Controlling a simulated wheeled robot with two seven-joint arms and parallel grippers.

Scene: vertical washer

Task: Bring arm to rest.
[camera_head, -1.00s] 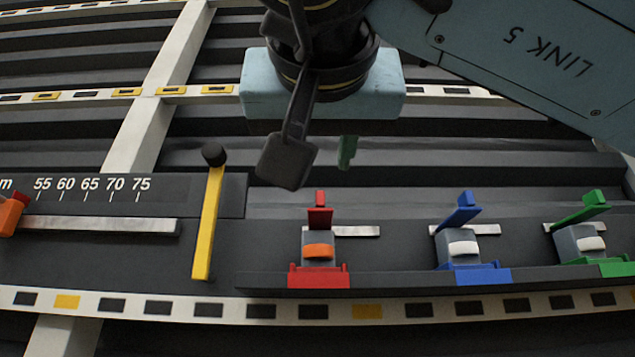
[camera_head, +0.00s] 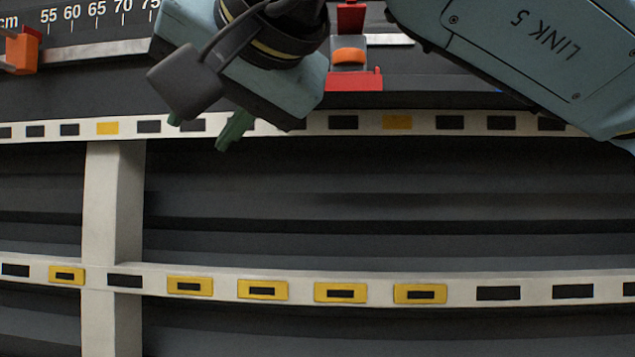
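My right arm (camera_head: 520,50), light blue and marked LINK 5, comes in from the upper right. My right gripper (camera_head: 205,124) hangs at the upper left of the middle, in front of the panel's lower edge. Its two green fingertips show below the blue gripper body, apart from each other, with nothing seen between them. The gripper appears clear of the red switch (camera_head: 354,80), which is to its right. My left gripper is not in view.
The dark panel (camera_head: 80,85) with a cm scale and an orange slider (camera_head: 22,52) lies along the top. Below it are dark ridges, a white upright bar (camera_head: 113,200) and a white rail (camera_head: 450,287) with black and yellow marks. The lower middle is clear of my arm.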

